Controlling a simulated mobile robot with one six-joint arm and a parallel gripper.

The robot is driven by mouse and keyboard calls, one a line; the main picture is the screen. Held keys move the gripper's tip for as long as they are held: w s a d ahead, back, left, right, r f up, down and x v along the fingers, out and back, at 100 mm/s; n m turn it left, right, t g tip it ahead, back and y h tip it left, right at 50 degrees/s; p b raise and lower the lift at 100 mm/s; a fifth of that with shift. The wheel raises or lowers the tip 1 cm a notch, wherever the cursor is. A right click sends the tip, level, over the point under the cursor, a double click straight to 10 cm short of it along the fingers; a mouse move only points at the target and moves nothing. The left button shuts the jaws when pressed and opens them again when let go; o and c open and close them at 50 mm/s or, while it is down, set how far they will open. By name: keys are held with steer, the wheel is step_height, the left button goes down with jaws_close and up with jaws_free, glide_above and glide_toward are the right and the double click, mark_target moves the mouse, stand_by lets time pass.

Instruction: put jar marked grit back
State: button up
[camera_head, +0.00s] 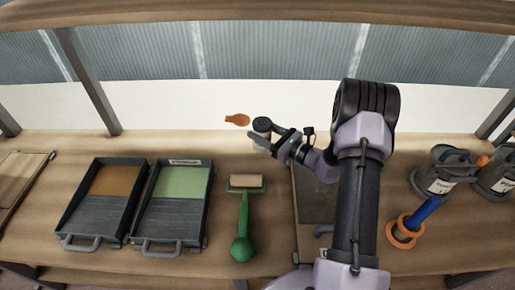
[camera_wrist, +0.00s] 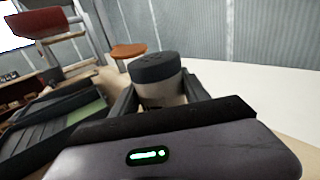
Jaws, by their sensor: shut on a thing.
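My gripper (camera_head: 268,133) is shut on a jar with a black ridged lid (camera_wrist: 155,68) and a pale body (camera_wrist: 162,93). The jar sits between the two fingers in the wrist view, lid up. In the head view its dark lid (camera_head: 262,124) shows at the end of my arm, toward the back of the bench. Its marking cannot be read, and the fingers hide its lower part. I cannot tell whether the jar touches the bench.
Two trays, one brown (camera_head: 72,213) and one green (camera_head: 155,213), stand left on the bench (camera_head: 270,262). A green-handled roller (camera_head: 243,220) lies right of them. An orange item (camera_head: 237,119) shows near the jar. Grey containers (camera_head: 437,178) and an orange-and-blue tool (camera_head: 405,231) are at right.

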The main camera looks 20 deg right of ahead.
step_height(320, 180, down, 5)
steer(key=shift+r+b, duration=0.1)
steer(key=shift+b, duration=0.7)
steer(key=shift+r, duration=0.15)
steer(key=o, duration=0.9)
steer(key=shift+f, duration=0.2)
steer(key=o, duration=0.5)
steer(key=shift+c, duration=0.2)
steer(key=shift+r, duration=0.15)
